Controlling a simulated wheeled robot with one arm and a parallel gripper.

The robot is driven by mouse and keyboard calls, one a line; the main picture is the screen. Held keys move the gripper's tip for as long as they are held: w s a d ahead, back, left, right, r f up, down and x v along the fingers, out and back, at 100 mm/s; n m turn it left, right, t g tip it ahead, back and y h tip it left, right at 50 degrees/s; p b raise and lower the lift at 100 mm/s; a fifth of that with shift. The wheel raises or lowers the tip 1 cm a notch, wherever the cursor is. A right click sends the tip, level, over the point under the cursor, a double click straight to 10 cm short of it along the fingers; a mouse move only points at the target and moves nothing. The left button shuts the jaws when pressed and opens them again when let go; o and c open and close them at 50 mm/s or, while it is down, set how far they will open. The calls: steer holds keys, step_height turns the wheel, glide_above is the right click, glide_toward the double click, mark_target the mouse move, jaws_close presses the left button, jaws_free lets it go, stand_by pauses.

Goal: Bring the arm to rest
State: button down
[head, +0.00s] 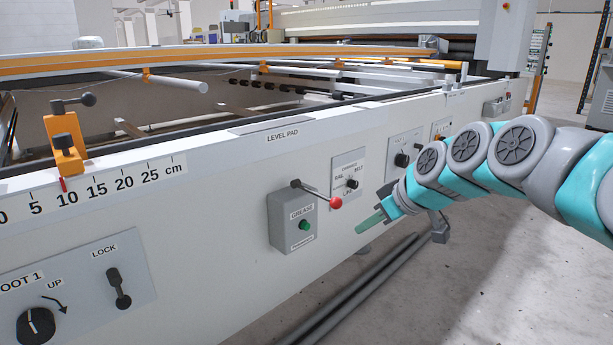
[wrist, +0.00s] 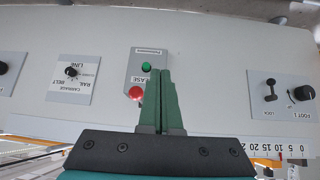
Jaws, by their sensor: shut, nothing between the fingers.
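My gripper (head: 370,223) shows in the head view at the end of my teal and grey arm, which reaches in from the right. Its green fingers point left, toward the grey grease box (head: 291,229) on the gantry's white side panel, with a visible gap in the picture. In the wrist view the two green fingers (wrist: 160,74) lie together with nothing between them. The grease box (wrist: 146,62) shows upside down beyond the fingertips, with its green button and red lever knob partly beside them. Contact between fingers and panel cannot be told.
The long white panel (head: 215,247) carries a lock lever (head: 119,288), a foot knob (head: 36,326), and a carriage selector (head: 351,183). A red-knobbed lever (head: 335,202) juts from the grease box. Grey pipes (head: 350,303) lie low by the panel. The floor at lower right is clear.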

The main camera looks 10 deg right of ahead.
steer(key=s+a+g+p, duration=0.3)
steer(key=s+a, duration=0.2)
steer(key=s, duration=0.4)
steer(key=s+d+f+m+g+h+p, duration=0.1)
steer(key=s+f+m+g+h+p, duration=0.1)
steer(key=s, duration=1.1)
steer(key=s+d+f+m+g+h+p, duration=0.1)
steer(key=s+f+m+g+h+p, duration=0.1)
steer(key=s, duration=1.1)
steer(key=f+m+g+p, duration=0.1)
steer(key=m+p, duration=0.1)
steer(key=m, duration=0.1)
steer(key=shift+s+f+g+h+p, duration=0.2)
steer(key=shift+f+g+h+p, duration=0.1)
steer(key=shift+g+p, duration=0.1)
